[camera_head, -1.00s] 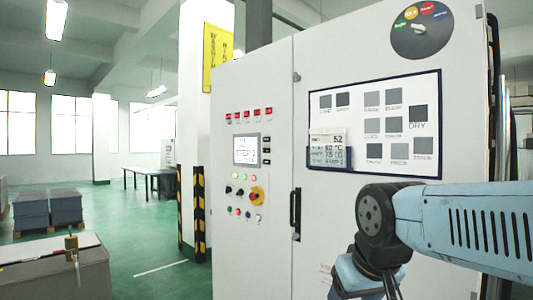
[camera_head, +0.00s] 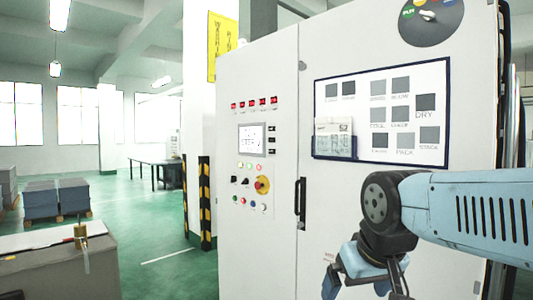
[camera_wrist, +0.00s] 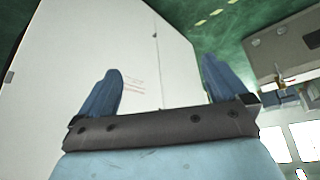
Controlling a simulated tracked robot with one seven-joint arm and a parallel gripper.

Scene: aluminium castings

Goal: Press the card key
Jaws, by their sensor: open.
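A white board (camera_head: 438,75) with a dark blue frame is on the light grey cabinet door. It carries several grey square keys with small labels, such as the one marked DRY (camera_head: 425,102) and the one marked STACK (camera_head: 429,135). Most labels are too small to read, so I cannot tell which is the card key. A small holder (camera_head: 334,147) with pale printed cards covers the board's lower left. My gripper (camera_wrist: 160,68) is open and empty, its two blue fingers apart in front of plain cabinet surface. In the head view it hangs low, below the board.
A control panel with a screen (camera_head: 251,139), lamps and a red-yellow knob (camera_head: 262,185) is on the cabinet's left part. A black door handle (camera_head: 300,202) stands between. A coloured dial (camera_head: 432,18) is above the board. Striped posts (camera_head: 205,203) and a grey box (camera_head: 62,268) stand left.

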